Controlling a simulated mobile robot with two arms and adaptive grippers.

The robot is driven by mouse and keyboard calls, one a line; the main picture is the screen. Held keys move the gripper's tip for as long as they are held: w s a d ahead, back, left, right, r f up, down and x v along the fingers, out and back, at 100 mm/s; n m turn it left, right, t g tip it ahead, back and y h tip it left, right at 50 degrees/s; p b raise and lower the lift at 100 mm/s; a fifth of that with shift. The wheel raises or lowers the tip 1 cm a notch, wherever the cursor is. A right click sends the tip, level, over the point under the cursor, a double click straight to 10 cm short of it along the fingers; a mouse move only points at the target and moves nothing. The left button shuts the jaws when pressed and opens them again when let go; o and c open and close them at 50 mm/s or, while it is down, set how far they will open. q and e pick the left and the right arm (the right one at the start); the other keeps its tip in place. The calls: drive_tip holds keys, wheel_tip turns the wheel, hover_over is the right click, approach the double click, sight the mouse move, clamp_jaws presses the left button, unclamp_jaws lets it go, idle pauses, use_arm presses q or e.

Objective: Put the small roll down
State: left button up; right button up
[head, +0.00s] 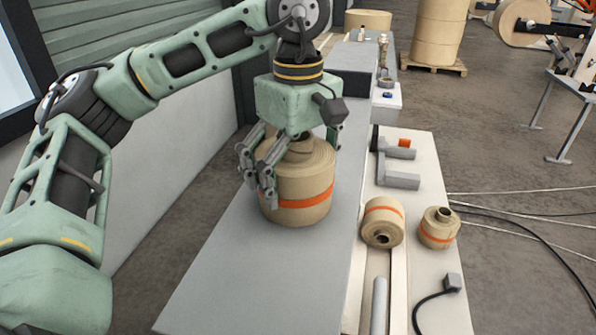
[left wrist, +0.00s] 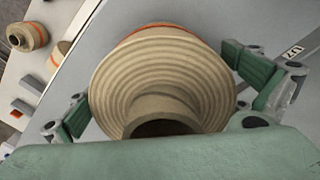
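The small roll (head: 296,183) is tan paper with an orange band and a core that stands out at its top. My left gripper (head: 290,165) is over it, fingers pointing down along its sides. In the left wrist view the roll (left wrist: 165,75) fills the space between the two finger pads, which appear to press on it from both sides. The roll is upright in front of the grey bench top (head: 235,270) and looks held above it, but its underside is hidden. My right gripper is not in view.
Two similar banded rolls, one tipped (head: 382,221) and one upright (head: 438,228), are on the pale side table (head: 440,305) at right. Grey brackets (head: 400,180) sit behind them. The grey bench is clear in front. Cables cross the floor.

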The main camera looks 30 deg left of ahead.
sight(299, 137)
use_arm(q)
wheel_tip(299, 137, up, 12)
drive_tip(key=shift+r, duration=0.15)
idle(0.6)
